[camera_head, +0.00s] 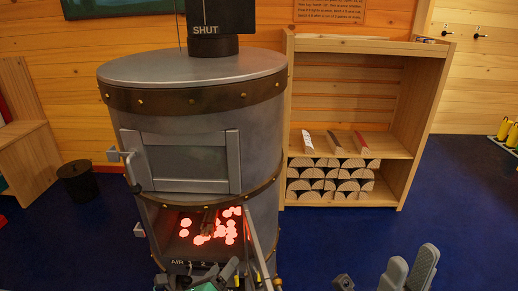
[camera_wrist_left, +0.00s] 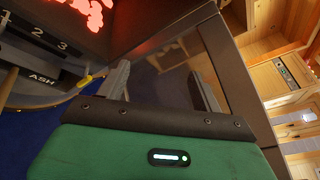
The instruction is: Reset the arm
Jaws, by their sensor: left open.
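My left gripper (camera_head: 246,272) is at the bottom of the head view, in front of the grey round stove (camera_head: 195,110). In the left wrist view its two fingers (camera_wrist_left: 158,88) are apart, with nothing held between them. A dark, framed panel of the stove (camera_wrist_left: 172,75) lies beyond the fingers; I cannot tell whether they touch it. Glowing red coals (camera_head: 210,228) show in the stove's lower opening. My right gripper (camera_head: 411,268) is at the bottom right of the head view, its fingers pointing up, slightly apart and empty. Its lower part is cut off.
A wooden shelf (camera_head: 418,125) with split logs (camera_head: 328,182) stands right of the stove. A dark bucket (camera_head: 77,180) and wooden bench (camera_head: 28,150) are at left. Yellow-topped items (camera_head: 505,130) stand at the right edge. Blue floor (camera_head: 462,200) is clear at right.

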